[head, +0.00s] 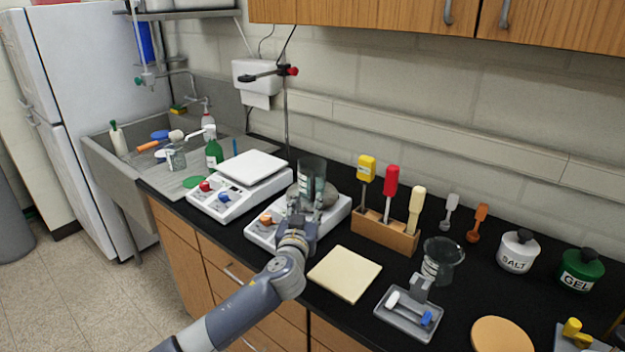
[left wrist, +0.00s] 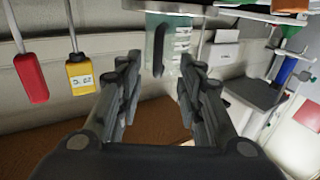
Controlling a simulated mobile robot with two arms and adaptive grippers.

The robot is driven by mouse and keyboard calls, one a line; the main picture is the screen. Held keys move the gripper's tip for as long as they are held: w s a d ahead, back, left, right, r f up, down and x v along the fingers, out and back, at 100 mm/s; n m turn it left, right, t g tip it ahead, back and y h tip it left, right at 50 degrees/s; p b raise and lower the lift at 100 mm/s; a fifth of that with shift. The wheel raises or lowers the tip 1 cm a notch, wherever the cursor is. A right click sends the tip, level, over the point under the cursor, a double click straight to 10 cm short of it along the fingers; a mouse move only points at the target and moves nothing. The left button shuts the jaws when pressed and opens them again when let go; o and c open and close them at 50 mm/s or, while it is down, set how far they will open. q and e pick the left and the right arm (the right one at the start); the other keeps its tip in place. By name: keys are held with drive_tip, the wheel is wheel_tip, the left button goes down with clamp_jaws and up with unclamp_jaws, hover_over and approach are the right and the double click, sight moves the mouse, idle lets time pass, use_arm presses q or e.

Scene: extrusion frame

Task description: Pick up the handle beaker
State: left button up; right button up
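The handle beaker (head: 312,172) is clear glass with white markings and stands upright on or over the white hot plate (head: 262,236). Its dark handle and glass wall show in the left wrist view (left wrist: 181,42), which is turned upside down. My left gripper (head: 305,202) is at the near side of the beaker and hides its lower part. In the left wrist view the fingers (left wrist: 158,82) are apart, with the beaker between and beyond their tips. I cannot tell whether a finger touches the glass. My right gripper is not in view.
A white balance (head: 225,203) stands left of the hot plate, and a wooden rack (head: 385,232) with coloured-handled tools stands right. A retort stand rod (head: 286,115) rises behind. Another glass beaker (head: 442,262), a small tray (head: 408,318) and a beige pad (head: 345,274) occupy the right counter.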

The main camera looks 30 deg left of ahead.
sight(313, 192)
use_arm(q)
drive_tip(key=shift+x, duration=0.75)
drive_tip(key=shift+w+a, duration=0.15)
drive_tip(key=shift+w, duration=0.15)
drive_tip(key=p+x, duration=0.2)
drive_tip(key=shift+w+r, duration=0.2)
drive_tip(key=shift+w, duration=0.15)
drive_tip(key=shift+p+x, duration=0.35)
drive_tip(key=shift+x, duration=0.6)
drive_tip(key=shift+w+a+f, duration=0.15)
drive_tip(key=shift+w+f, duration=0.15)
drive_tip(key=shift+w, duration=0.05)
clamp_jaws()
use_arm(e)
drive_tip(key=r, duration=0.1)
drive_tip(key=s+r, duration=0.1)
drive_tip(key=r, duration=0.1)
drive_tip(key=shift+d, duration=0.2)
